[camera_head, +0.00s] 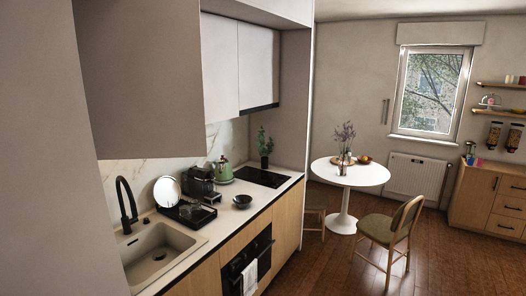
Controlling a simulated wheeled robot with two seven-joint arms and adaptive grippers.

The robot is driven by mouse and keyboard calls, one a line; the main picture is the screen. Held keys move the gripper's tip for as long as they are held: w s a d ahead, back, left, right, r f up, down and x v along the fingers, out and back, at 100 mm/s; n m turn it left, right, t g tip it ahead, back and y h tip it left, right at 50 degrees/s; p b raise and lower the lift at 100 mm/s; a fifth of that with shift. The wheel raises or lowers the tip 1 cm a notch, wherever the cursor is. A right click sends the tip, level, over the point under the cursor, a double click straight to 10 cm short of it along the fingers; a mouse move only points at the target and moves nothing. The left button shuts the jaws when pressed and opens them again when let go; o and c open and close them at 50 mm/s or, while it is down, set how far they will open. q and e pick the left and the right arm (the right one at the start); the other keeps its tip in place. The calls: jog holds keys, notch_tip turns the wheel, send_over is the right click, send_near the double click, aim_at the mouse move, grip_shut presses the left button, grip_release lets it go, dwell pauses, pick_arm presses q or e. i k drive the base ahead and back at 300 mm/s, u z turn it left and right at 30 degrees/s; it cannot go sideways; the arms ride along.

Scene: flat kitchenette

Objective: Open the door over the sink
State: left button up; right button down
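A large plain grey-beige panel (140,75) hangs over the sink (158,252) at the upper left. Its lower edge runs nearly level, unlike the slanting lower edges of the white cupboard doors (220,65) beyond it. It looks turned out from the cupboard row, but I cannot tell how far, and no handle or cupboard inside shows. The sink is beige, with a black tap (126,205) below the panel. Neither of my grippers is in view.
A tall grey surface (45,190) fills the left edge. The counter holds a dish rack (190,213), a coffee machine (201,184), a green kettle (222,170) and a dark bowl (242,200). A round white table (350,174) and chairs stand beyond; the wooden floor (330,260) in front is clear.

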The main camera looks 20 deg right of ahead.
aim_at(141, 61)
jog(key=z, duration=0.55)
jog(key=i, duration=1.45)
jog(key=u, duration=0.95)
jog(key=i, duration=0.75)
jog(key=u, duration=0.85)
